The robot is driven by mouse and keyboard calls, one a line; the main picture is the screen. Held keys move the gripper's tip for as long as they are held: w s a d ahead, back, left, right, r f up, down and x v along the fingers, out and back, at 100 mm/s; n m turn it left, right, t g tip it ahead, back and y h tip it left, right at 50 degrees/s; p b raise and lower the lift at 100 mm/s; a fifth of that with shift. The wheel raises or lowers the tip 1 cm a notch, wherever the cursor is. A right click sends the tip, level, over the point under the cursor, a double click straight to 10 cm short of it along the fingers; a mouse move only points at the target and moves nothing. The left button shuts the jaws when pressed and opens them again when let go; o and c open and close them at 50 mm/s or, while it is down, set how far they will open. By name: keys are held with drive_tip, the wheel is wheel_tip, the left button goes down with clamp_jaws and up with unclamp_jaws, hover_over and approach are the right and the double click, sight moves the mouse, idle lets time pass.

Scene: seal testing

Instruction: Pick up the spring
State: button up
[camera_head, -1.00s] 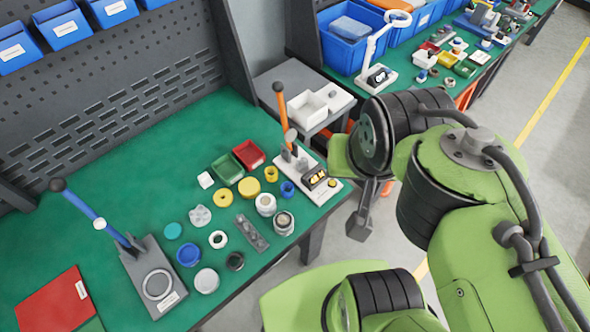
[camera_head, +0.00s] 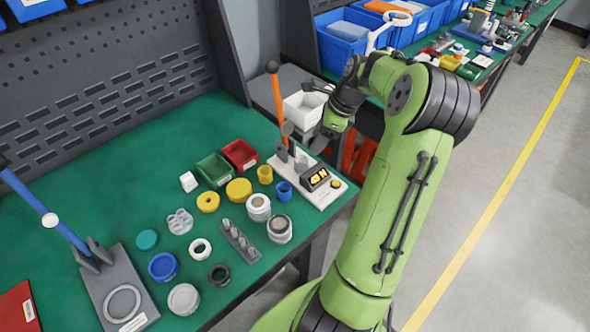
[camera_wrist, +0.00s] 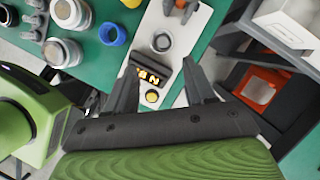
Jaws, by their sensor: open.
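I cannot make out a spring with certainty in either view. Small parts stand on the green table (camera_head: 95,192), among them two grey-white cylinders (camera_head: 258,207) (camera_head: 280,229) and a grey block with several pegs (camera_head: 240,241). These also show at the upper left of the wrist view, a cylinder (camera_wrist: 63,52) among them. My gripper (camera_wrist: 160,82) is open and empty, its two dark fingers spread over the front end of the white press base with a lit display (camera_wrist: 155,73). In the head view my gripper is at the table's right end, partly hidden by my arm.
An orange-handled press (camera_head: 278,105) stands at the right end and a blue-handled press (camera_head: 120,285) at the left. Green (camera_head: 214,170) and red (camera_head: 240,155) bins, rings and caps lie between. A white bin (camera_head: 304,108) stands on a grey stand beside the table.

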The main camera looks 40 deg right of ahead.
sight(303, 159)
drive_tip(key=b+x, duration=0.4)
drive_tip(key=x, duration=0.6)
drive_tip(key=shift+w+d+f, duration=0.1)
drive_tip(key=shift+f, duration=0.15)
drive_tip(key=shift+r, duration=0.15)
drive_tip(key=shift+c, duration=0.5)
drive_tip(key=c, duration=0.8)
